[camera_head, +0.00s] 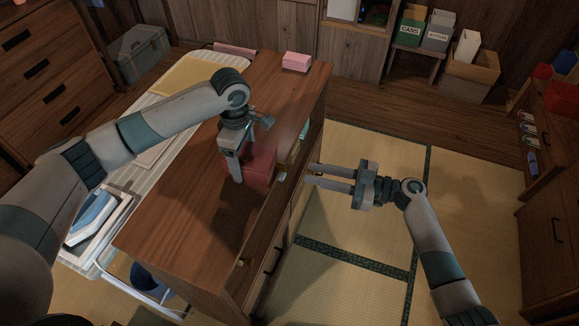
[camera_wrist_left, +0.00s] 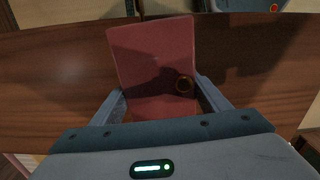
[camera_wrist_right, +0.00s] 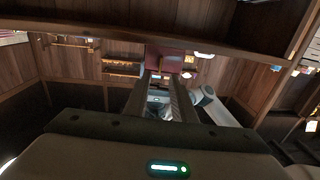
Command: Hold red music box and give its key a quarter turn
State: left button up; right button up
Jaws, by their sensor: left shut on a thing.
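The red music box (camera_head: 262,165) stands on the wooden cabinet top near its right edge. My left gripper (camera_head: 249,164) reaches down from above and is shut on the box; in the left wrist view its fingers flank the red box (camera_wrist_left: 150,55). A small brass-coloured piece, perhaps the key (camera_head: 281,176), shows at the box's right side in the head view. My right gripper (camera_head: 311,174) is open and empty, right of the box and apart from it, fingers pointing at it. The red box (camera_wrist_right: 170,68) also shows beyond those fingers.
A pink box (camera_head: 297,62) sits at the cabinet's far end. The cabinet top (camera_head: 190,235) is bare in front. An ironing board with an iron (camera_head: 92,217) stands at left. The tatami (camera_head: 355,225) at right is clear below my right arm.

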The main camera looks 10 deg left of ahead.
aim_at(282, 167)
jog(key=w+a, duration=0.1)
jog(key=a, duration=0.7)
jog(key=shift+w, duration=0.2)
jog(key=shift+d, duration=0.1)
grip_shut()
